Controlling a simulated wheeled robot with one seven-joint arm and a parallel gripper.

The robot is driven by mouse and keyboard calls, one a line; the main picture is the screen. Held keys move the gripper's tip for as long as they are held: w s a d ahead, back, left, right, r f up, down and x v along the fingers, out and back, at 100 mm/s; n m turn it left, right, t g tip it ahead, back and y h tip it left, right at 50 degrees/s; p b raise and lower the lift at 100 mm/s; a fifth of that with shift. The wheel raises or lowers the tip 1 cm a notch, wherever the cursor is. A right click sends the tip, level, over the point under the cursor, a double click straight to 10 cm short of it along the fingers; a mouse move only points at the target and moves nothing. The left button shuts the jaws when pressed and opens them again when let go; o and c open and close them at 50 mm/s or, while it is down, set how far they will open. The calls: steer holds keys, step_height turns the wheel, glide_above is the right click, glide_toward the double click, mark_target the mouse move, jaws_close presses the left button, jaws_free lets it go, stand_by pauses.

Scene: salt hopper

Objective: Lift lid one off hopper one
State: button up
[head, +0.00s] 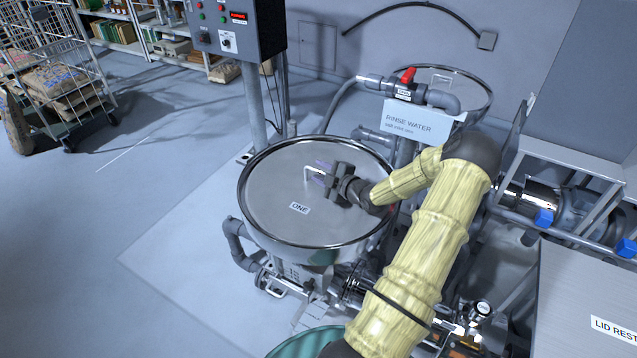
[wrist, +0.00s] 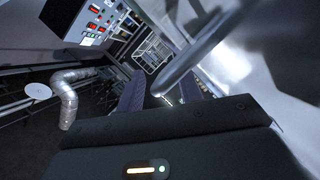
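Lid one (head: 270,205) is a round shiny metal lid marked ONE, lying flat on hopper one (head: 300,254). Its bright bar handle (head: 308,173) stands up near the middle of the lid. My gripper (head: 319,173) is at this handle, reaching in from the right with its two purple fingers apart. In the wrist view the fingers (wrist: 161,92) are also spread, and the handle (wrist: 196,52) crosses close in front, near the right finger. I cannot tell whether a finger touches it.
A second lidded hopper (head: 460,88) stands behind, past the RINSE WATER sign (head: 421,121) and pipes with a red valve. A control box (head: 237,25) on a post is at the back. The LID REST table (head: 580,285) is clear at the right. Floor at left is open.

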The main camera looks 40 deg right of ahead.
steer(key=shift+w, duration=0.15)
steer(key=shift+c, duration=0.5)
jaws_close()
steer(key=shift+f, duration=0.1)
stand_by(1.0)
